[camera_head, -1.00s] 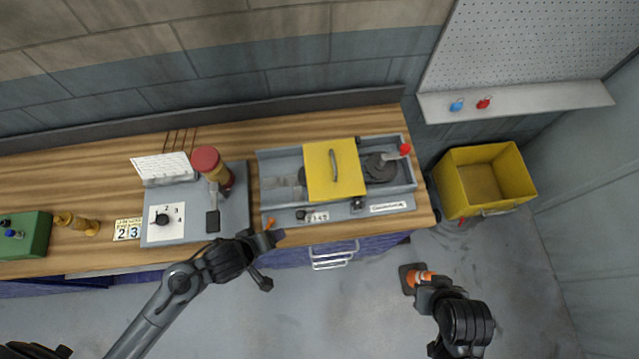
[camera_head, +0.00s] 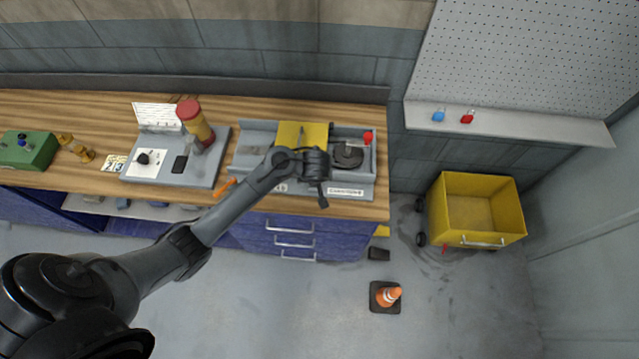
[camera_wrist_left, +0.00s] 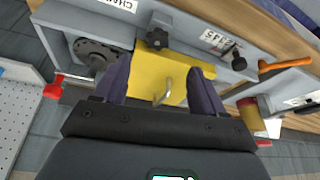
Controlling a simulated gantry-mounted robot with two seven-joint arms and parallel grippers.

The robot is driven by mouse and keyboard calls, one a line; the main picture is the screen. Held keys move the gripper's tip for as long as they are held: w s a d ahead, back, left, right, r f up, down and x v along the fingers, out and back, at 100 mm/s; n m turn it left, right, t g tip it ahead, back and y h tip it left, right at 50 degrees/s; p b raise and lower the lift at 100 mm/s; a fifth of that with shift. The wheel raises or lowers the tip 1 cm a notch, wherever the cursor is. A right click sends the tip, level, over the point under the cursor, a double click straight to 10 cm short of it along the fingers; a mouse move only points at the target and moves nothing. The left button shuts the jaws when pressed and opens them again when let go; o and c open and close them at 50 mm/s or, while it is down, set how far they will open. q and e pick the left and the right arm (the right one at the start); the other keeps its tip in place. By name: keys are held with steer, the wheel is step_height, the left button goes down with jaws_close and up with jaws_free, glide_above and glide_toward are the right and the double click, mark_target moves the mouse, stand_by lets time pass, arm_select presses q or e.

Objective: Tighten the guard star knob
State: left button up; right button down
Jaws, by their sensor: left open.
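The yellow guard (camera_head: 290,135) sits over the grey runout unit on the bench, partly hidden by my left arm. In the left wrist view the guard (camera_wrist_left: 155,70) shows its metal handle (camera_wrist_left: 163,92). A black star knob (camera_wrist_left: 157,38) is on the unit's grey edge by the guard, just beyond the fingertips and roughly between their lines. In the head view I cannot make it out behind my gripper. My left gripper (camera_head: 318,178) is over the unit; in its wrist view the gripper (camera_wrist_left: 163,68) is open, with nothing between the fingers. My right gripper is out of view.
A second black knob (camera_wrist_left: 238,62) and an orange-handled tool (camera_wrist_left: 285,65) lie to one side. A red-ended lever (camera_head: 368,138) stands beside a dark disc (camera_head: 347,155). A yellow bin (camera_head: 475,210) and an orange cone (camera_head: 388,296) are on the floor at right.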

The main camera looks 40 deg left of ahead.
arm_select(q)
steer(key=b+x, duration=0.2)
steer(key=x, duration=0.6)
steer(key=shift+w+d+f, duration=0.1)
steer(key=shift+d+f, duration=0.05)
steer(key=shift+f, duration=0.05)
steer(key=shift+b+x, duration=0.4)
steer(key=shift+x, duration=0.55)
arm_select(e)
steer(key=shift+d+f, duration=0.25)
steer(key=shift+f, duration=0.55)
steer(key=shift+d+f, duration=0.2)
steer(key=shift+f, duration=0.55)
arm_select(q)
steer(key=c, duration=1.1)
steer(key=shift+o, duration=0.2)
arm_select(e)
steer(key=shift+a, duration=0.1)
